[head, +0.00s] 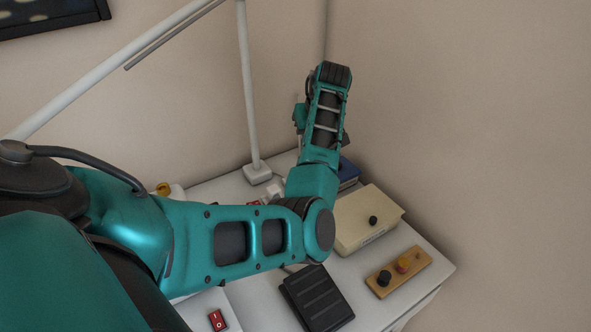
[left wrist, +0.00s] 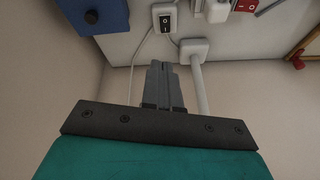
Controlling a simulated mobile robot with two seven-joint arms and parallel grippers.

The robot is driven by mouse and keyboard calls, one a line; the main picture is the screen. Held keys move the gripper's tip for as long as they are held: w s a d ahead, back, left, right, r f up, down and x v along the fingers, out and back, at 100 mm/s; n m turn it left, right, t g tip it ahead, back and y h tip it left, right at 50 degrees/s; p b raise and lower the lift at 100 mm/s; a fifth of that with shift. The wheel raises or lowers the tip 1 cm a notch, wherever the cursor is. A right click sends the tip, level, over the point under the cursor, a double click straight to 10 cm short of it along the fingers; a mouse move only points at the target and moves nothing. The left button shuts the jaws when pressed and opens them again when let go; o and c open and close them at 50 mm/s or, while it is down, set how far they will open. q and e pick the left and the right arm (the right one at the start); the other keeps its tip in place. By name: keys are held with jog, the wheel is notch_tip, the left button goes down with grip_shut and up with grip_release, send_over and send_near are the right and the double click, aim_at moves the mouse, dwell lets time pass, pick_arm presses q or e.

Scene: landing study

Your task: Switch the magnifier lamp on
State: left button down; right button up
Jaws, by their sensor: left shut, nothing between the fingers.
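The magnifier lamp's white pole (head: 247,85) rises from a square white base (head: 257,173) at the back of the table; the base also shows in the left wrist view (left wrist: 193,50). A white switch box with a black rocker (left wrist: 165,22) lies beside that base, with a thin cord. I cannot tell which switch belongs to the lamp. My left gripper (left wrist: 159,68) is shut and empty, its tips pointing toward the black-rocker box and appearing just short of it in that view. In the head view my left arm spans the table and its fingers cannot be made out. My right gripper is not in view.
A blue box (head: 348,172), a cream box (head: 355,220) with a black knob and a wooden board (head: 405,272) with knobs stand at right. A black pedal (head: 318,298) and a red rocker switch (head: 218,320) are in front. The wall closes off the back.

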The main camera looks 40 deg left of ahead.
pick_arm(q)
jog(key=n, duration=0.2)
jog(key=s+n, duration=0.1)
jog(key=shift+d+y, duration=0.25)
jog(key=shift+y, duration=0.05)
jog(key=shift+f, duration=0.1)
jog(key=b+x, duration=0.2)
jog(key=x, duration=1.2)
jog(key=shift+d, duration=0.2)
